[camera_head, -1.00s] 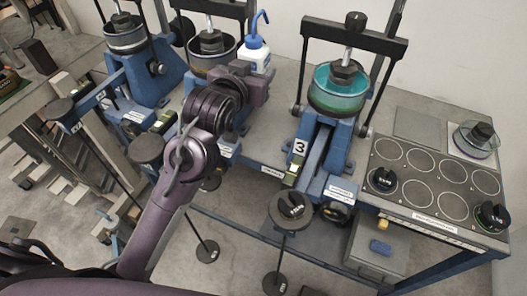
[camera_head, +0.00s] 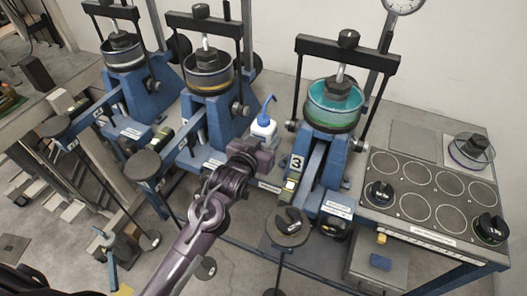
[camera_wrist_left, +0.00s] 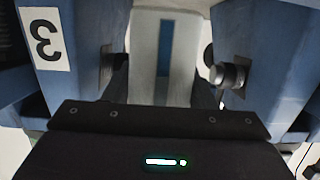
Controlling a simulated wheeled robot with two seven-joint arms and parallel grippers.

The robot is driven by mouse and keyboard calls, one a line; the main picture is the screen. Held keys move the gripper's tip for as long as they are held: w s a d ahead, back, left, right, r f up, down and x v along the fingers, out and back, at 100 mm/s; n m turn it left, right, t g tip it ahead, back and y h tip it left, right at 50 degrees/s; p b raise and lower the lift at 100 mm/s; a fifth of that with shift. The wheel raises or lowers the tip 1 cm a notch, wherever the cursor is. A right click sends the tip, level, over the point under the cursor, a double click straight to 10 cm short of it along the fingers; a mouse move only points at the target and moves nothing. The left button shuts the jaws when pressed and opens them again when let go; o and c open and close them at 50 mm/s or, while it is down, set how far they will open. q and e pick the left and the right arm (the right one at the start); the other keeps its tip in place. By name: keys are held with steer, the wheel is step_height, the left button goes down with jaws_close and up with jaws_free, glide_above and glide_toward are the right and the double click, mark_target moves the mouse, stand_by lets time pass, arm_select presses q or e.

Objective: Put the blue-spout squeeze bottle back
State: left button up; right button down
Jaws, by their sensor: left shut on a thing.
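The squeeze bottle (camera_head: 264,128) is white with a bent blue spout. In the head view it is upright between the second and third lever frames. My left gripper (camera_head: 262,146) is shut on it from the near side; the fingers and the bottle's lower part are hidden. In the left wrist view a pale shape with a blue strip (camera_wrist_left: 165,55) stands between blue frame parts; I cannot tell whether it is the bottle. My right gripper is not in view.
The third lever frame (camera_head: 312,160), with a teal-filled cell (camera_head: 334,104), stands close on the right. The second lever frame (camera_head: 200,125) stands on the left. A plate with ringed spots (camera_head: 432,190) holds black weights at the right. Slotted weights hang in front.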

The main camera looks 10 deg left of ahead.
arm_select(q)
step_height(320, 180, down, 5)
steer(key=shift+r, duration=0.1)
steer(key=shift+f, duration=0.3)
steer(key=shift+f, duration=0.15)
steer(key=o, duration=0.8)
steer(key=shift+c, duration=0.2)
steer(key=b+v, duration=0.1)
steer(key=v, duration=1.1)
